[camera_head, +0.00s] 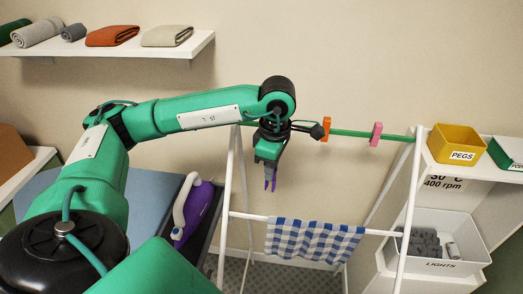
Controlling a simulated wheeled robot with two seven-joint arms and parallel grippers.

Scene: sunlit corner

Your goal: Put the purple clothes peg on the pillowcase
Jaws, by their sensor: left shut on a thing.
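My left gripper (270,179) points down in front of the drying rack, shut on the purple clothes peg (269,185). Only the peg's narrow lower part shows below the grey fingers. A blue and white checked cloth (312,240), the only thing here that looks like the pillowcase, hangs over the white lower rail. The gripper and peg appear above the cloth's left end, apart from it in the picture; the depth between them is hard to tell. My right gripper is not in view.
An orange peg (326,131) and a pink peg (376,134) sit on the green upper rail (350,133). A yellow PEGS box (460,140) and a white LIGHTS bin (438,266) stand right.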

